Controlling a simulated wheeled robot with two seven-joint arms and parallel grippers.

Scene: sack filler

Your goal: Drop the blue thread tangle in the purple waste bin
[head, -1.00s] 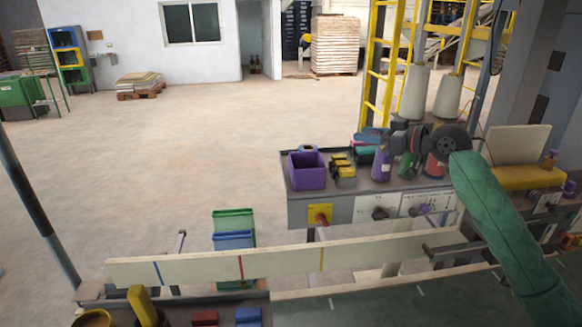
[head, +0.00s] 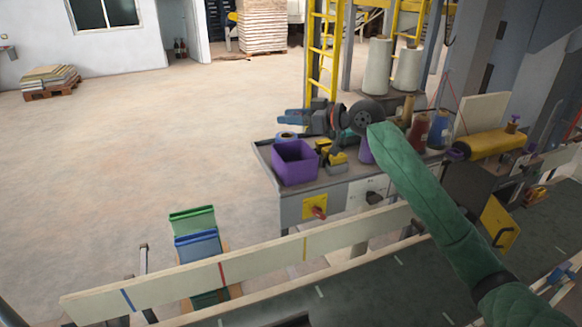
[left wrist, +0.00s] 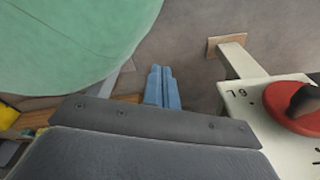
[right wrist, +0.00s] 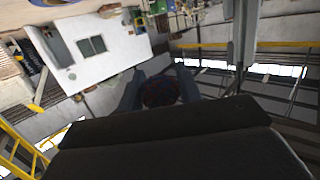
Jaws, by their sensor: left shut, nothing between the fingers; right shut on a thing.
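The purple waste bin (head: 298,173) stands upright on the left end of the grey workbench in the head view, open at the top. My right gripper (head: 290,117) is above and beyond the bin in the picture, its blue fingers pointing left. In the right wrist view my right gripper (right wrist: 160,84) is shut on a small dark blue and reddish bundle, the thread tangle (right wrist: 159,94). The tangle is hard to make out in the head view. My left gripper (left wrist: 162,88) shows in the left wrist view, shut and empty; it is outside the head view.
A blue ring-shaped thing (head: 286,136) and yellow-black items (head: 332,156) sit beside the bin. Spools and a yellow roller (head: 490,145) are farther right. A long pale board (head: 190,279) runs in front.

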